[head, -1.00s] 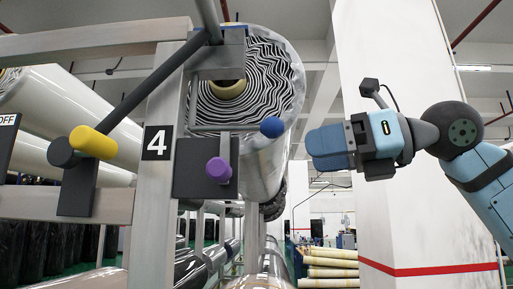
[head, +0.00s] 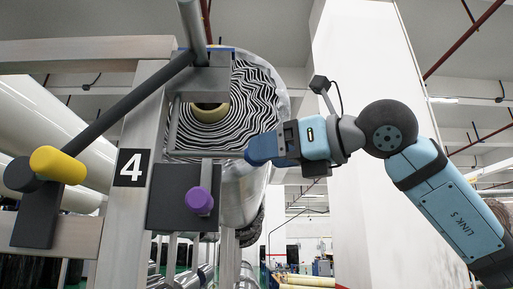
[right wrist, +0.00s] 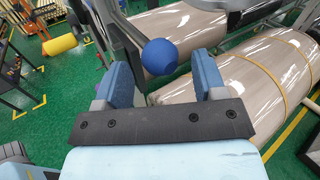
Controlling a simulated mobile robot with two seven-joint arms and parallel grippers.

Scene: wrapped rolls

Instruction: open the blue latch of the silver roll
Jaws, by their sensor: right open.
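The silver roll (head: 243,195) shows its striped end and shiny wrap on the rack in the head view. The latch's thin grey bar (head: 222,153) crosses the roll's end. The latch's round blue knob (right wrist: 160,56) shows in the right wrist view, at the fingertips and between the two fingers, with no grip on it visible. In the head view the knob is hidden at my right gripper's fingers. My right gripper (head: 256,150) is open and points left at the bar's end. My left gripper is not in view.
A purple knob (head: 199,201) sits on a dark plate below the bar. A yellow knob (head: 58,163) is on a dark lever at the left. The rack post carries a sign with 4 (head: 130,167). A white pillar (head: 360,130) stands behind my right arm.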

